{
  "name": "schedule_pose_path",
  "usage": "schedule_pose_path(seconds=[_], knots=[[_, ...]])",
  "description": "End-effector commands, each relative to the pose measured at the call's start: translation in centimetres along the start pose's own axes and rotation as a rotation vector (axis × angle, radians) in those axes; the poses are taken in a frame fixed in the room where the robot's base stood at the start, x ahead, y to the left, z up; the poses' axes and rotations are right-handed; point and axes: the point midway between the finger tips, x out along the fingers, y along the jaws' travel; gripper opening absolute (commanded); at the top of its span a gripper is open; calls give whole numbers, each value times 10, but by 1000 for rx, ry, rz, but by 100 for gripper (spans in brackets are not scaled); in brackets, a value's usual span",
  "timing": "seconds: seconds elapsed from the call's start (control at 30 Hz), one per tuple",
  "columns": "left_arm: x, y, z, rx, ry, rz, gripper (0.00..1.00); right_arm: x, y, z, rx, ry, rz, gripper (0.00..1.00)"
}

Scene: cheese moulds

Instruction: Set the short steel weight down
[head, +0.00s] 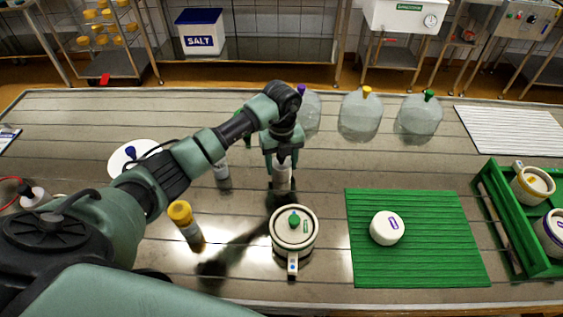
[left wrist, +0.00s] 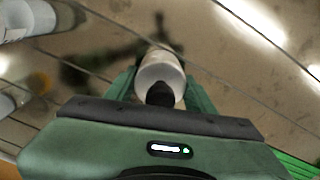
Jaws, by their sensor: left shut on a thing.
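My left gripper (head: 283,166) points down over the middle of the table. It is shut on the short steel weight (head: 282,180), a pale cylinder that hangs upright between the fingers. In the left wrist view the weight (left wrist: 160,75) shows between the green fingers, with a black knob at its near end. Its lower end is close to the tabletop; I cannot tell whether it touches. The weight is behind the round mould with a green knob (head: 294,222), apart from it. My right gripper is not in view.
A yellow-capped cylinder (head: 185,220) and another steel cylinder (head: 221,170) stand left of the gripper. A green mat (head: 445,250) with a white cheese (head: 387,228) lies right, beside a green crate (head: 497,215). Clear domes (head: 361,115) stand behind. Bare table lies between gripper and mat.

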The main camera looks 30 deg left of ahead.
Motion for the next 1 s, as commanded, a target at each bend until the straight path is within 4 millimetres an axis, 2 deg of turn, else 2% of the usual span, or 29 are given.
schedule_pose_path(seconds=[0.37,0.4,0.43,0.47,0.77,0.87,1.0], knots=[[4,-1,1,0,-2,-2,0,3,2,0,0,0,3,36],[3,0,0,0,-1,-1,65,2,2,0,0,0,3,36],[3,0,0,0,-1,-1,73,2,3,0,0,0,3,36],[3,0,0,0,-1,-1,76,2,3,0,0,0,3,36],[2,0,0,0,-1,-1,76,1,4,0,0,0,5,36],[-3,0,1,0,-2,-2,76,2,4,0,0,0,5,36],[-24,0,2,1,-6,-3,76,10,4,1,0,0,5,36]])
